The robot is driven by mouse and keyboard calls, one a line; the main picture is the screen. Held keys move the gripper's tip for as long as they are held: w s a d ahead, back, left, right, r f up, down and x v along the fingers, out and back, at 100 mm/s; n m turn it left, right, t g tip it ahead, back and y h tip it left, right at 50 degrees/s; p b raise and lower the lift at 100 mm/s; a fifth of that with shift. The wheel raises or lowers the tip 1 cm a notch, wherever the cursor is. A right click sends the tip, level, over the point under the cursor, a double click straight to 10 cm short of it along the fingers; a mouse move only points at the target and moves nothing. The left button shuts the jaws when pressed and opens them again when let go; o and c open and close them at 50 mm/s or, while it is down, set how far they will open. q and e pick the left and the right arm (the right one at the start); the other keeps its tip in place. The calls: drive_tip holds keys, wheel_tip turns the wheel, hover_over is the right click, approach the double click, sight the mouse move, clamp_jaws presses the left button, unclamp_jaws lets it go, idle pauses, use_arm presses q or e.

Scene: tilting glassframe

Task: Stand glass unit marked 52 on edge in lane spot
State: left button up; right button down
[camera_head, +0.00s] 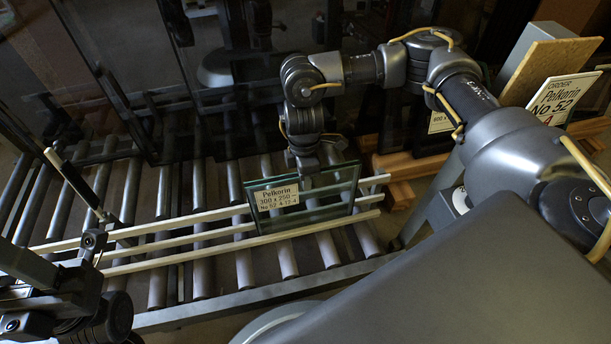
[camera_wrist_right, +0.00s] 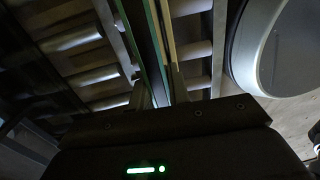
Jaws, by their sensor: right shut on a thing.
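The glass unit marked 52 (camera_head: 335,190) is a clear pane with a greenish edge and a paper label reading Pelkorin, No 52. It stands upright on edge above the rollers, among the pale rails (camera_head: 215,235) of the lane. My right gripper (camera_head: 308,172) is shut on its top edge from above. In the right wrist view the glass edge (camera_wrist_right: 154,45) runs between the fingers of the right gripper (camera_wrist_right: 160,92). Whether its lower edge touches the rollers is unclear.
The roller conveyor (camera_head: 200,280) has bare rollers left of the glass. An order card (camera_head: 562,98) reading Pelkorin No 52 stands at the right, near a partly hidden labelled piece (camera_head: 440,122) and wooden blocks (camera_head: 405,165).

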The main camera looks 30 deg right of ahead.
drive_tip(key=shift+f, duration=0.3)
idle(0.9)
drive_tip(key=shift+w, duration=0.1)
drive_tip(key=c, duration=1.3)
unclamp_jaws()
drive_tip(key=shift+o, duration=0.2)
drive_tip(key=shift+f, duration=0.1)
